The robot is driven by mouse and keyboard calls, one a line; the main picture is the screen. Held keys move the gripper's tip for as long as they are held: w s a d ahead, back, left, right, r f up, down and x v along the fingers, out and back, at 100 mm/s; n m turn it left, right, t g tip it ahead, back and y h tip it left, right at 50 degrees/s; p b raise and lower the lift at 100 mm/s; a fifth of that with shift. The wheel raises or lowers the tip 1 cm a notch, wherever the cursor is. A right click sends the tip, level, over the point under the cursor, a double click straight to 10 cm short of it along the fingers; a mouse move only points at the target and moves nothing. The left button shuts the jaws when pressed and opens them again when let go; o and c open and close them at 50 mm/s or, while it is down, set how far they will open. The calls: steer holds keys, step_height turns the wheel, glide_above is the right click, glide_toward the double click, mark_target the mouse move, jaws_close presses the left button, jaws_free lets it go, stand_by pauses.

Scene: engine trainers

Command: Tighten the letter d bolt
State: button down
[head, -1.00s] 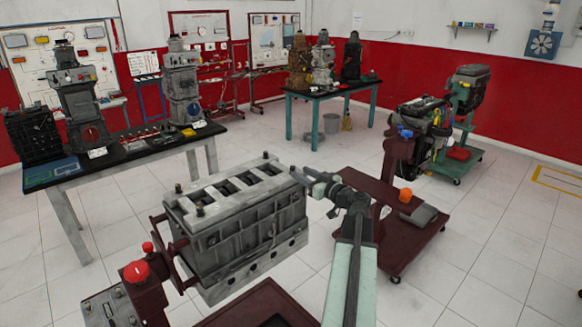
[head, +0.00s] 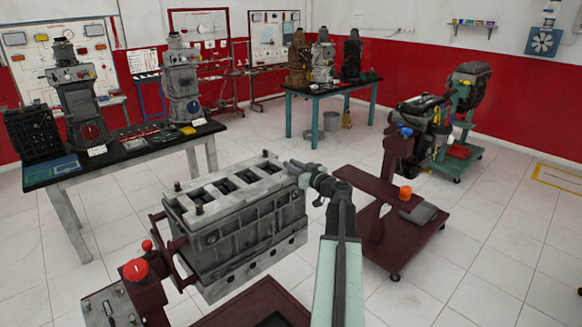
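A grey engine block (head: 235,222) sits on a dark red stand in the middle of the view. Upright dark bolts stand on its top face, one at the left rear (head: 178,187) and one at the left front (head: 199,209). No letter is readable on any of them, so I cannot tell which is bolt d. My gripper (head: 292,167) is at the right end of the block's top, over or touching its edge. Its fingers are small and dark, and I cannot tell whether they are open or shut. It hides part of the block's right rear corner.
A red button (head: 136,270) on a control box stands at the front left. A dark red wheeled stand (head: 419,236) is close on the right. A black-topped table (head: 62,178) with engine parts is at the left. White floor lies open at the right.

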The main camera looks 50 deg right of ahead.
steer(key=shift+a, duration=0.1)
steer(key=shift+w, duration=0.1)
steer(key=shift+m+h, duration=0.3)
steer(key=shift+h, duration=0.2)
steer(key=m+h, duration=0.2)
steer(key=h, duration=0.1)
steer(key=shift+a+g, duration=0.15)
steer(key=shift+g, duration=0.25)
steer(key=m+g+h, duration=0.3)
steer(key=h, duration=0.2)
steer(key=shift+m, duration=0.4)
steer(key=shift+w+d+m+g+h, duration=0.1)
steer(key=shift+m+g+h, duration=0.85)
steer(key=shift+g, duration=0.1)
steer(key=shift+w+d+m+g+h, duration=0.1)
steer(key=shift+m+g+h, duration=0.75)
steer(key=shift+g+h, duration=0.15)
steer(key=shift+s+m+g+h, duration=0.1)
steer(key=shift+m+g+h, duration=0.8)
steer(key=shift+g, duration=0.55)
